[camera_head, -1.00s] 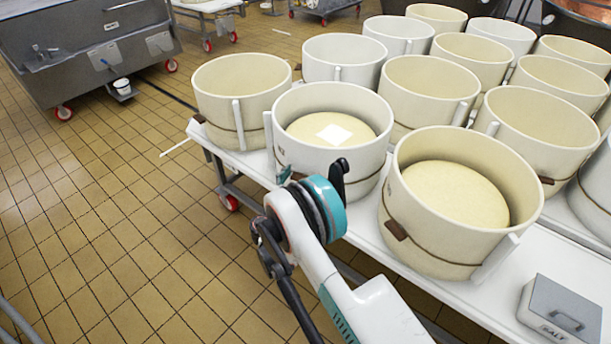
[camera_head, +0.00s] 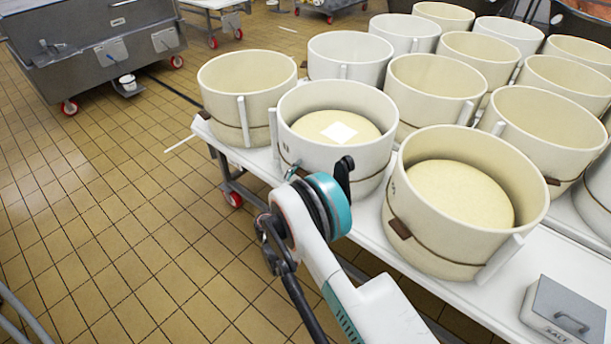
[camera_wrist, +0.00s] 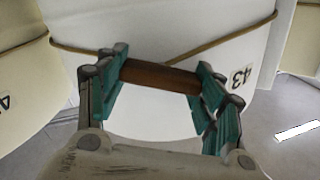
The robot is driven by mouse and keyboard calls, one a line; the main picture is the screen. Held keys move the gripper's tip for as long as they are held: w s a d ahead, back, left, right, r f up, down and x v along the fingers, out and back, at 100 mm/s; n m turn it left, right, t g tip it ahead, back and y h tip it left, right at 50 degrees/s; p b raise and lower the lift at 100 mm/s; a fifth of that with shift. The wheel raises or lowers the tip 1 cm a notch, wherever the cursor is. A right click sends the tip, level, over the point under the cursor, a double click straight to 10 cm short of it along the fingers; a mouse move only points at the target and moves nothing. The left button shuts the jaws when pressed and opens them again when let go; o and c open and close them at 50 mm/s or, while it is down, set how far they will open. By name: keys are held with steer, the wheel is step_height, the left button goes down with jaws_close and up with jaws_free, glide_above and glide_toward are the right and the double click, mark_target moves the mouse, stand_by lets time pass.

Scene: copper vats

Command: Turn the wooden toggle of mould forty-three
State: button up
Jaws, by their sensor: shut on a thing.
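Mould forty-three (camera_wrist: 170,25) is white and fills the middle of the wrist view. Its "43" label (camera_wrist: 239,76) appears upside down to the right. A thin brown cord (camera_wrist: 230,36) runs round the mould. The wooden toggle (camera_wrist: 158,76), a short brown bar, lies against the wall just below the cord, tilted slightly down to the right. My gripper (camera_wrist: 158,80) is shut on the toggle, a teal finger at each end. In the head view a white mould (camera_head: 378,120) holds a pale cheese with a white square; my gripper (camera_head: 291,171) is mostly hidden beside its front wall.
A cream mould (camera_head: 480,235) stands close to the right of my arm, and another (camera_head: 225,108) stands left. Several more moulds fill the white table (camera_head: 366,222) behind. A grey salt box (camera_head: 563,310) sits at front right. Tiled floor (camera_head: 110,220) at left is open.

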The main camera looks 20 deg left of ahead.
stand_by(0.3)
steer(key=o, duration=1.1)
steer(key=shift+s, duration=0.1)
steer(key=s, duration=0.4)
steer(key=s+a, duration=0.1)
steer(key=s, duration=0.2)
steer(key=s+a, duration=0.1)
steer(key=s, duration=0.3)
steer(key=shift+s+a, duration=0.1)
steer(key=shift+s, duration=0.25)
